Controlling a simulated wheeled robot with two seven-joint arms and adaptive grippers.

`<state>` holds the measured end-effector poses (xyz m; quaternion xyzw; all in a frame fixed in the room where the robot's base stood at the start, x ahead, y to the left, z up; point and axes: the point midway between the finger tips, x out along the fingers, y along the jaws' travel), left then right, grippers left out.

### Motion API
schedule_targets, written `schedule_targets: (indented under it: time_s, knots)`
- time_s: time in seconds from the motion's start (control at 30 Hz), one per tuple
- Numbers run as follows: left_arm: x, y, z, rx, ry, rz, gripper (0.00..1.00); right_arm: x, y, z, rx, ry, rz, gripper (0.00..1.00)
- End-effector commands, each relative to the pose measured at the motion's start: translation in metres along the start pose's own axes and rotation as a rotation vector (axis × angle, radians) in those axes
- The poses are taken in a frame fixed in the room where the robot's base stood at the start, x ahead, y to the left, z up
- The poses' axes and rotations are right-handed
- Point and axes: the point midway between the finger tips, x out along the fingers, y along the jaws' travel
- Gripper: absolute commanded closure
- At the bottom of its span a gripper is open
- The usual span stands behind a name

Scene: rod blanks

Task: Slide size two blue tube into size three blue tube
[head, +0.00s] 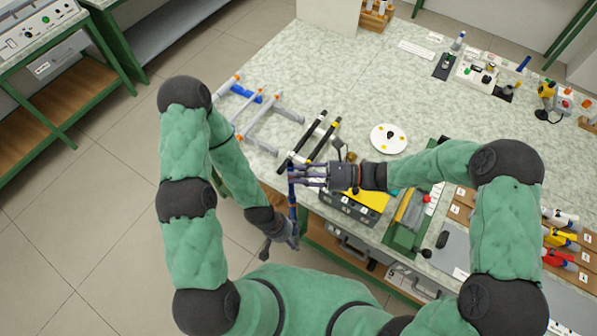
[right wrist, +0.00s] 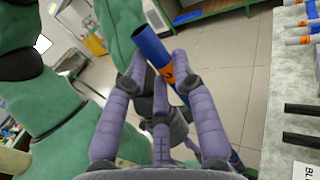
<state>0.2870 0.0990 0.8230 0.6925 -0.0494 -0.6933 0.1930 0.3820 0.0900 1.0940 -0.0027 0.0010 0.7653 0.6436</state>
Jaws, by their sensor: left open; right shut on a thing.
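The tube also shows as a thin dark-blue upright piece in the head view (head: 293,214), off the table's front edge. In the right wrist view its upper end shows a round opening, and blue shows again low down, past the fingers. My left gripper (head: 291,243) is open just below, by the tube's lower end; contact is hidden. Another blue tube (head: 246,94) lies on a grey rack (head: 262,126) at the table's left. I cannot tell which size each tube is.
Two black bars (head: 324,141) lie right of the rack. A white disc (head: 388,138) with yellow marks and a dark box (head: 352,207) with a yellow top are near my right forearm. Colored tools (head: 563,240) lie far right. Open floor is at left.

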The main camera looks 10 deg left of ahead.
Motion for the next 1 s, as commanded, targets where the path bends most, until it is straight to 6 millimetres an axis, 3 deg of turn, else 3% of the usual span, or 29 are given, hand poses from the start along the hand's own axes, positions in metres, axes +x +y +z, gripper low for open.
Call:
schedule_targets:
  time_s: [0.57,0.6,0.7,1.0]
  knots:
    - [0.008,-0.003,0.0,0.0,0.0,0.0,0.35,0.0,0.0,-0.013,0.0,0.0,0.0,0.91]
    - [0.008,-0.003,0.0,0.0,0.0,0.0,0.35,0.0,0.0,-0.013,0.0,0.0,0.0,0.7]
    - [0.007,-0.003,0.0,0.0,0.0,0.0,0.35,0.0,0.0,-0.013,0.0,0.0,0.0,0.45]
    - [0.007,-0.003,0.0,0.0,0.0,0.0,0.35,0.0,0.0,-0.013,0.0,0.0,0.0,0.45]
